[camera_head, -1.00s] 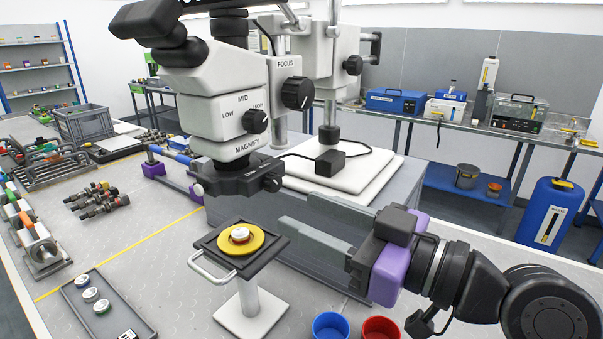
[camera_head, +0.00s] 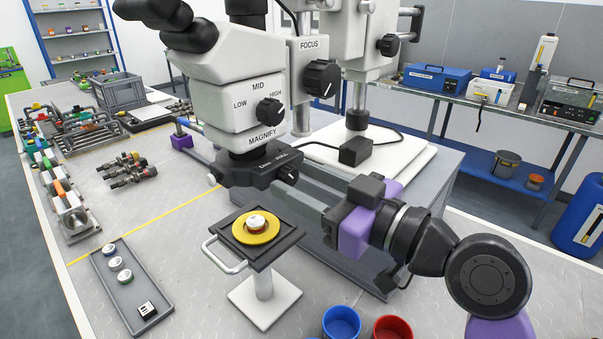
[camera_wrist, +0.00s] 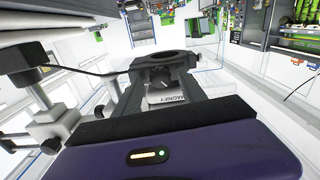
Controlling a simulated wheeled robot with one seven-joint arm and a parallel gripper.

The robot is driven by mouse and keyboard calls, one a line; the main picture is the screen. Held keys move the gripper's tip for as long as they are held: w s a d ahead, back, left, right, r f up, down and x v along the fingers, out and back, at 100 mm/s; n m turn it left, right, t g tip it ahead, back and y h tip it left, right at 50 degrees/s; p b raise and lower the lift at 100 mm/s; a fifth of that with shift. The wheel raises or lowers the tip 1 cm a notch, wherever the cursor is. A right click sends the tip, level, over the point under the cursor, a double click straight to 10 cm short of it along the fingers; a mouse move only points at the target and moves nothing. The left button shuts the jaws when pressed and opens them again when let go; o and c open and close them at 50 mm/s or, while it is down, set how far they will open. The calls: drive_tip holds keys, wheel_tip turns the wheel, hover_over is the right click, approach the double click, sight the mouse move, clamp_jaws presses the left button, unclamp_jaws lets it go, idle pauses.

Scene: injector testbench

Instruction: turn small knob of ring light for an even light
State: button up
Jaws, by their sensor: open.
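The black ring light (camera_head: 250,170) is mounted under the white microscope head (camera_head: 240,110). Its small dark knob (camera_head: 288,175) sticks out on the right side. My gripper (camera_head: 286,179) is open, its two long grey fingers reaching in from the right. In the head view the fingertips are at the knob, one finger on the near side and one on the far side; I cannot tell whether they touch it.
The stage (camera_head: 287,245) with a yellow disc (camera_head: 268,232) stands just below the fingers. The larger magnify knob (camera_head: 270,111) and focus knob (camera_head: 321,77) are above. Blue (camera_head: 341,323) and red (camera_head: 393,328) cups stand at the front.

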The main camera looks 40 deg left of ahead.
drive_tip(key=shift+a, duration=0.15)
drive_tip(key=shift+c, duration=0.4)
clamp_jaws()
drive_tip(key=m+p, duration=0.1)
drive_tip(key=m, duration=0.3)
drive_tip(key=shift+r, duration=0.15)
drive_tip(key=m+p, duration=0.2)
drive_tip(key=m, duration=0.2)
drive_tip(key=shift+m+p, duration=0.3)
drive_tip(key=shift+w, duration=0.1)
